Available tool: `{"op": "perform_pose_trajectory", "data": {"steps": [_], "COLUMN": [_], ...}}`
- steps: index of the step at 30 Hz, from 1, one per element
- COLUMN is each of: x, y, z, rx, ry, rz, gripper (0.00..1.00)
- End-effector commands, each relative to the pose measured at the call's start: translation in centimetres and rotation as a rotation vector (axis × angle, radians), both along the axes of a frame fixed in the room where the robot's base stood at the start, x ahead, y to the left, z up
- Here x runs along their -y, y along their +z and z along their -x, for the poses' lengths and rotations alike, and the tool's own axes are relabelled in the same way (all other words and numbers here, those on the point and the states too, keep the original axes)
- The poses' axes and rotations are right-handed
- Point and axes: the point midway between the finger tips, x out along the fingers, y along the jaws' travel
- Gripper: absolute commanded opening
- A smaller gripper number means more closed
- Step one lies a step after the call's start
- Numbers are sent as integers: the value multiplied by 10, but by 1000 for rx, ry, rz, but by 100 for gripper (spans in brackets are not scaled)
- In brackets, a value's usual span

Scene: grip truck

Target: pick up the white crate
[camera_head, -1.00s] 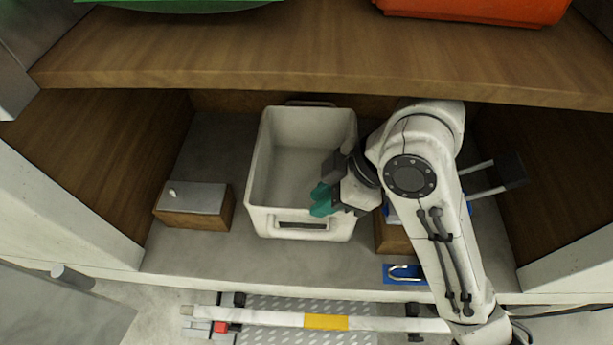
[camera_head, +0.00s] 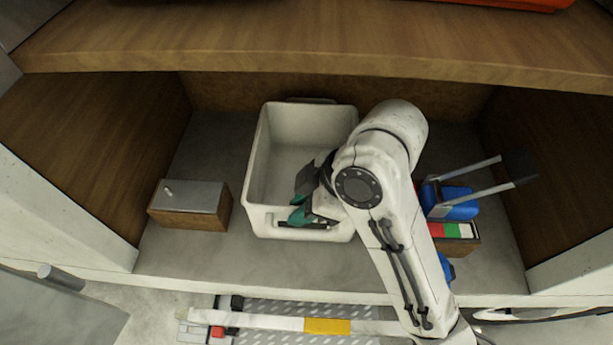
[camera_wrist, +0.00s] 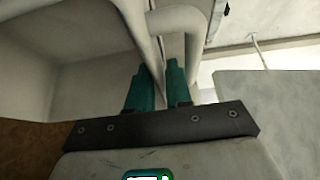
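The white crate (camera_head: 262,165) stands upright and empty on the grey shelf floor, with a handle slot in its front wall. It also shows in the wrist view (camera_wrist: 95,55), its pale inside at left and its curved rim and handle at the top middle. My gripper (camera_head: 298,208) is over the crate's front right part, close to the front rim. In the wrist view its two teal fingers (camera_wrist: 158,88) stand apart, with a pale edge of the crate visible between them. Whether they touch the crate I cannot tell.
A wooden box with a grey lid (camera_head: 190,205) stands left of the crate. A blue object with two bars (camera_head: 458,200) and a small wooden box (camera_head: 462,246) stand at right. A wooden shelf (camera_head: 300,45) hangs above; wooden side walls flank the space.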

Motion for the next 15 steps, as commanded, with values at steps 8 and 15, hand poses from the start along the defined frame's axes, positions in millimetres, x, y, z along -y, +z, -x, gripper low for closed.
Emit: {"op": "perform_pose_trajectory", "data": {"steps": [8, 15], "x": [0, 0], "y": [-2, -5], "z": [0, 0], "rx": [-1, 0], "ry": [0, 1], "rz": [0, -1], "gripper": [19, 19]}}
